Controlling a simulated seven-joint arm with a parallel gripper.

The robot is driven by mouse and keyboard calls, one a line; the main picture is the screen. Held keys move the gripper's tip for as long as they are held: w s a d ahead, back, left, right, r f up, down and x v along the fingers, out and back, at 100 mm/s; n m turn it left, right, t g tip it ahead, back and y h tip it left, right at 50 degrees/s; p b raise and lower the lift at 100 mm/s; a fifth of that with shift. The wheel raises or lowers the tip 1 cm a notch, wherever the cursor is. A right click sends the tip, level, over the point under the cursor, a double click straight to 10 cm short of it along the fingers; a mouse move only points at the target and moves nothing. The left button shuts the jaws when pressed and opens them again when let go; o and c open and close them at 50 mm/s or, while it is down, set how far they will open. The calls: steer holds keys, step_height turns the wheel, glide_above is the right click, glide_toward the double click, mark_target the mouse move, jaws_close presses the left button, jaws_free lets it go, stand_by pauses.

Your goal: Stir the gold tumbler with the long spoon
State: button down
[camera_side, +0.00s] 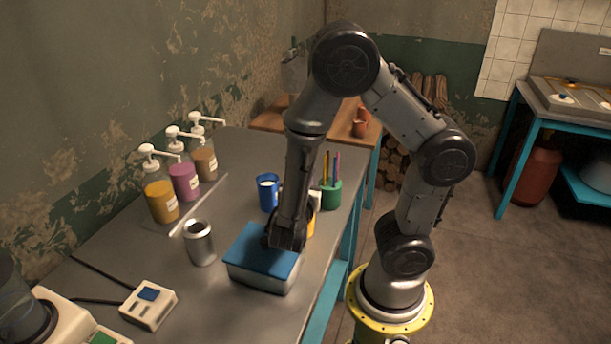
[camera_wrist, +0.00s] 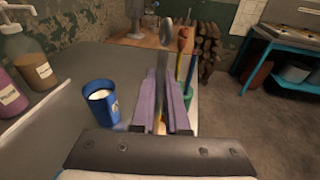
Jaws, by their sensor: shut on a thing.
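My gripper (camera_wrist: 162,88) is shut on the long spoon (camera_wrist: 163,62), a grey metal one whose rounded end points up and away in the wrist view. In the side view my wrist hides the fingers and the spoon. The gold tumbler (camera_side: 311,224) shows only as a yellow-orange edge behind my wrist in the side view. In the wrist view a small yellow patch (camera_wrist: 160,121) shows low between the fingers, mostly hidden. I cannot tell whether the spoon touches the tumbler.
A blue cup with white contents (camera_side: 267,194) stands left of my gripper. A green holder with coloured sticks (camera_side: 331,194) stands close on the right, near the table edge. A blue-topped box (camera_side: 262,262) lies below my wrist. A metal cup (camera_side: 199,244) and pump bottles (camera_side: 184,182) stand left.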

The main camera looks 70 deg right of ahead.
steer(key=shift+d+r, duration=0.25)
steer(key=shift+r, duration=1.3)
steer(key=shift+d+r, duration=0.2)
steer(key=shift+r, duration=1.35)
steer(key=shift+r, duration=2.5)
